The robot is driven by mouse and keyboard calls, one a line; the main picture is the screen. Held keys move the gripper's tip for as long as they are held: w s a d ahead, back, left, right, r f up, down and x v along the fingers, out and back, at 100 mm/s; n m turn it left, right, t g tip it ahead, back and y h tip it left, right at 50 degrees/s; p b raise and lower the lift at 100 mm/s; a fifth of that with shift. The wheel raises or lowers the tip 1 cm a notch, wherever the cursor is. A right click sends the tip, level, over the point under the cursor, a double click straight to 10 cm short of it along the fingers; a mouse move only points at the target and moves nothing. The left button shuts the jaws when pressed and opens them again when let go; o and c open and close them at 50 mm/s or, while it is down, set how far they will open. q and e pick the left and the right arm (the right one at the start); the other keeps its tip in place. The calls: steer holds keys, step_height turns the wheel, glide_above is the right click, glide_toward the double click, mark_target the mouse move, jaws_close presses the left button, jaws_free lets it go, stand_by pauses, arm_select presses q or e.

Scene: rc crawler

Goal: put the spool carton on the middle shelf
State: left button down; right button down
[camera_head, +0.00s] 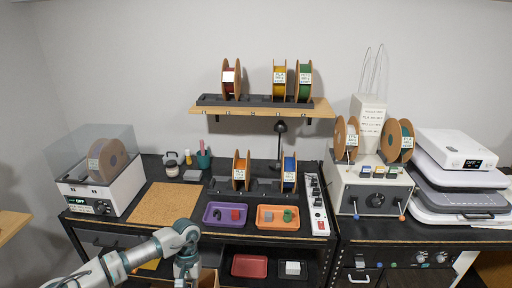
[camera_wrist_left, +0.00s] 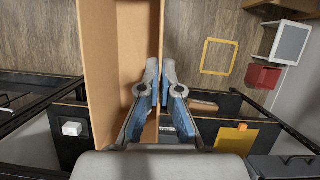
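The spool carton (camera_wrist_left: 120,50) is a brown, open-topped cardboard box at the upper left-middle of the left wrist view. A small brown part of it (camera_head: 209,279) shows at the bottom edge of the head view, beside my left gripper (camera_head: 187,268). In the wrist view the two fingers of my left gripper (camera_wrist_left: 160,70) stand on either side of the carton's right wall, closed on it. The carton's far end is cut off. A shelf (camera_head: 272,279) under the bench shows in the head view; whether it is the middle one I cannot tell. My right gripper is not in view.
A red tray (camera_head: 250,266) and a white block (camera_head: 292,268) sit under the bench. The bench top holds a cork mat (camera_head: 165,204), a purple tray (camera_head: 226,215) and an orange tray (camera_head: 278,218). A wall shelf (camera_head: 262,108) carries several spools. A yellow square (camera_wrist_left: 219,56) marks the floor.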

arm_select(q)
steer(key=x, duration=0.4)
steer(key=shift+s+d+f, duration=0.15)
steer(key=shift+s, duration=0.4)
steer(key=shift+f, duration=0.1)
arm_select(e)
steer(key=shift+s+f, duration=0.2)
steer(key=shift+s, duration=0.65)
